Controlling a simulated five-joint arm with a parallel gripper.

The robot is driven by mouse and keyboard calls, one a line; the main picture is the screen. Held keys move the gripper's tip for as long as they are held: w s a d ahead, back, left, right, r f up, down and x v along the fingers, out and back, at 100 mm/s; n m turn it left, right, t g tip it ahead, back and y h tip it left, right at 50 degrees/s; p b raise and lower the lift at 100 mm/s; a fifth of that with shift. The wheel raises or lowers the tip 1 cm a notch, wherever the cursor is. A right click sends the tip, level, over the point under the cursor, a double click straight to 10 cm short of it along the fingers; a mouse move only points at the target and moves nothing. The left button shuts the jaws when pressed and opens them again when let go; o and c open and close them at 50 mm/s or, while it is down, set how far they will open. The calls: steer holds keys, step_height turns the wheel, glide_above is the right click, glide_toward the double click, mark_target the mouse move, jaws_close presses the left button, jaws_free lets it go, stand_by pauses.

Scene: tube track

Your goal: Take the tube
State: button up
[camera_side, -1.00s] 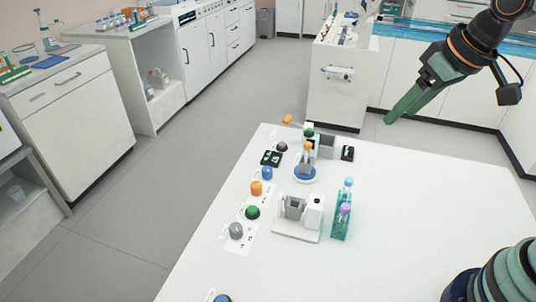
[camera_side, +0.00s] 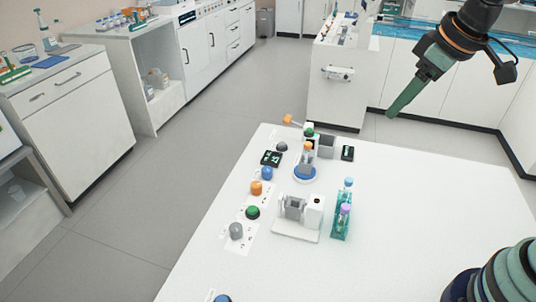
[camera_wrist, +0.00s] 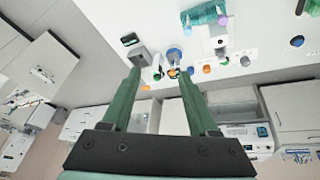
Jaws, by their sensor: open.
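My gripper (camera_side: 392,113) is high in the air beyond the far right part of the white table in the side view, clear of all objects. Its two green fingers are apart and empty in the wrist view (camera_wrist: 157,77). A teal rack (camera_side: 340,229) holds a blue-capped tube (camera_side: 348,185) and a purple-capped tube (camera_side: 345,210), both upright. An orange-capped tube (camera_side: 308,152) stands on a round blue-and-white base (camera_side: 305,175). The frames do not show which tube is meant. The rack also shows at the top of the wrist view (camera_wrist: 204,13).
A white device with a grey block (camera_side: 297,215) stands beside the rack. Coloured knobs, including orange (camera_side: 256,187) and green (camera_side: 252,212), line the table's left side. A grey box (camera_side: 326,145) and a small black display (camera_side: 347,153) are at the far edge. The table's right side is clear.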

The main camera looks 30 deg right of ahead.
steer(key=w+a+f+n+g, duration=0.1)
steer(key=w+a+n+g, duration=0.25)
steer(key=w+n, duration=0.55)
steer(key=n+g, duration=0.1)
steer(key=n, duration=0.5)
glide_above(308, 143)
step_height(308, 143, down, 7)
steer(key=f, duration=0.6)
steer(key=shift+s+d, duration=0.1)
steer(key=shift+s, duration=0.2)
steer(key=shift+w+f, duration=0.15)
steer(key=shift+f, duration=1.2)
steer(key=shift+w+f, duration=0.15)
steer(key=shift+f, duration=1.2)
jaws_close()
